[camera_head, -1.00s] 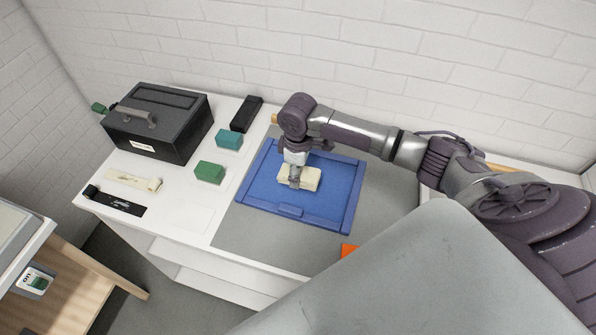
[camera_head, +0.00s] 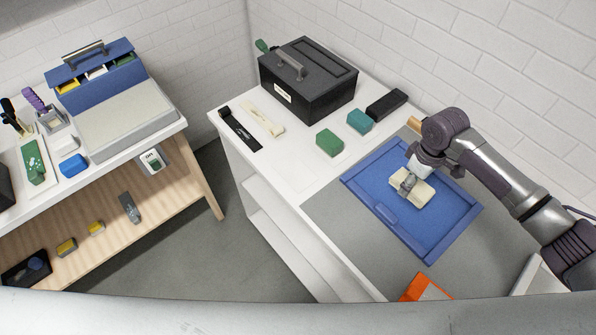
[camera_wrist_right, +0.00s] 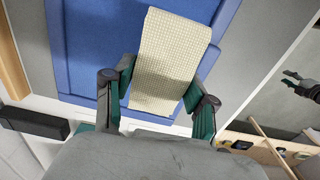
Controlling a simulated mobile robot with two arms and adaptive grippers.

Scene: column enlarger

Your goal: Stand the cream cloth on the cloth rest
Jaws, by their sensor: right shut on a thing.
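The cream cloth (camera_head: 424,194) is a pale block with a woven grid surface. It is over the blue tray (camera_head: 383,207), and I cannot tell whether it touches the tray. My right gripper (camera_head: 408,184) is shut on it. In the right wrist view the cloth (camera_wrist_right: 168,62) lies between the two green-padded fingers (camera_wrist_right: 160,100). My left gripper (camera_wrist_right: 297,83) shows small at the right of that view, its fingers apart and empty. I cannot tell which object is the cloth rest.
Green (camera_head: 329,143) and teal (camera_head: 360,121) blocks, a black block (camera_head: 386,103) and a black lidded box (camera_head: 308,80) stand left of the tray. An orange object (camera_head: 425,287) is at the front. A second bench (camera_head: 130,120) stands left across a floor gap (camera_head: 215,190).

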